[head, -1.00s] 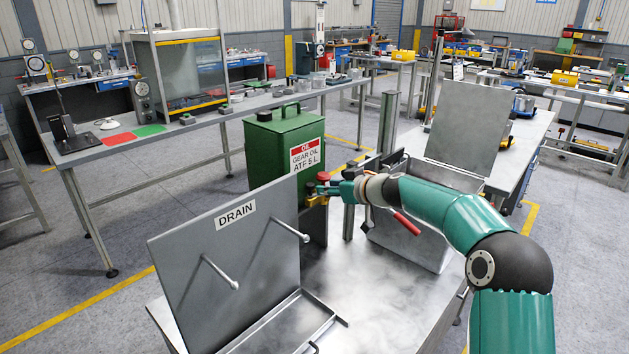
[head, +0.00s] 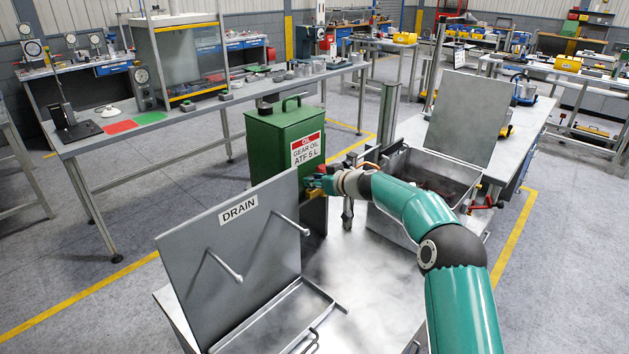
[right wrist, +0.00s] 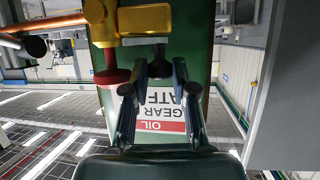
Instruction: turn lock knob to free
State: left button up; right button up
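A brass-yellow valve body (right wrist: 135,22) shows at the top of the right wrist view. A short dark knob or stem end (right wrist: 158,55) points toward the gap between the fingers; I cannot tell which part is the lock knob. My right gripper (right wrist: 160,82) is open, with the green oil can's label showing between its fingers. In the head view the right gripper (head: 318,184) is at the valve beside the green can (head: 285,140), partly hiding it. My left gripper is not in view.
A grey panel marked DRAIN (head: 230,250) stands left of the gripper, with two rods and a shallow tray at its foot. An open metal bin (head: 440,175) with a raised lid (head: 470,115) stands to the right. The front tabletop (head: 365,290) is clear.

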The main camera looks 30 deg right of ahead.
grip_shut()
jog(key=m+h+p, duration=0.1)
jog(key=m+h, duration=0.1)
jog(key=m+h+p, duration=0.2)
jog(key=a+m+h+p, duration=0.1)
jog(key=m+h, duration=0.1)
jog(key=h, duration=0.1)
jog(key=shift+g+p, duration=0.3)
jog(key=shift+g, duration=0.1)
jog(key=shift+o, duration=2.4)
grip_release()
